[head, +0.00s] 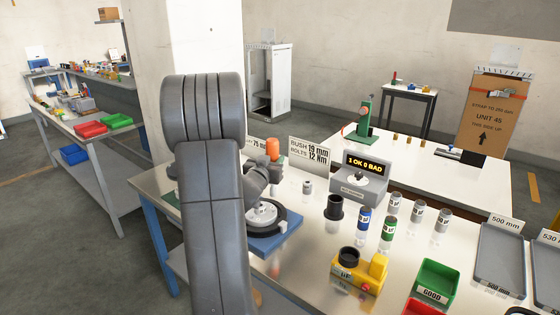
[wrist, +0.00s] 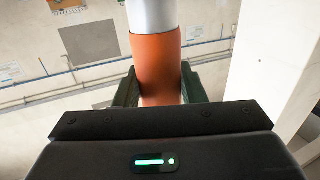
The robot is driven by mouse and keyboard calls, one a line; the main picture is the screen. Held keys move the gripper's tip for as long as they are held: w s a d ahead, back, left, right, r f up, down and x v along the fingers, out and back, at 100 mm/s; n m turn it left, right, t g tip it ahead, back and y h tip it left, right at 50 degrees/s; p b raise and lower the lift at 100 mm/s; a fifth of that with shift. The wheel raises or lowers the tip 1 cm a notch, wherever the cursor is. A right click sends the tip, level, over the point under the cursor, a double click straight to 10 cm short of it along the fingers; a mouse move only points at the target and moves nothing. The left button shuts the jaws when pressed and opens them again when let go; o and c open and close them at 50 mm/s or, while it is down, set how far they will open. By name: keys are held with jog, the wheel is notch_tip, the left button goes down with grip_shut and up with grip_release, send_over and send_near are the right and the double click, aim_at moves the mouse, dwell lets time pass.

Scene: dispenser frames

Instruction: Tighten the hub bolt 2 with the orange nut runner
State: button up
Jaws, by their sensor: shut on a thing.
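The orange nut runner (head: 272,149) stands up above the work area in the head view. In the wrist view the orange nut runner (wrist: 158,62) has a silver section beyond its orange body. My gripper (wrist: 158,88) is shut on the orange body, with a dark finger on each side. In the head view my arm hides most of my gripper (head: 268,165). Below it a round grey hub (head: 264,214) with a black ring sits on a blue base (head: 280,243). The hub bolts and the runner's lower end cannot be made out.
A counter box (head: 360,178) reads "1 OK 0 BAD". A sign (head: 309,153) gives bush 19 mm, bolts 12 Nm. A black cup (head: 333,208), labelled bottles (head: 364,220), a yellow device (head: 358,272) and a green GOOD bin (head: 437,281) stand to the right.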

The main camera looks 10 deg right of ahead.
dwell(0.3)
jog(key=shift+f+b, duration=2.2)
jog(key=shift+f, duration=0.05)
jog(key=shift+f+b, duration=1.2)
dwell(0.8)
jog(key=shift+s+a+f, duration=0.1)
jog(key=shift+s+f, duration=0.05)
jog(key=shift+f, duration=0.35)
dwell(1.5)
jog(key=shift+r, duration=0.15)
jog(key=shift+r+p, duration=0.6)
jog(key=shift+r, duration=0.2)
jog(key=shift+r+p, duration=1.6)
jog(key=shift+r, duration=0.85)
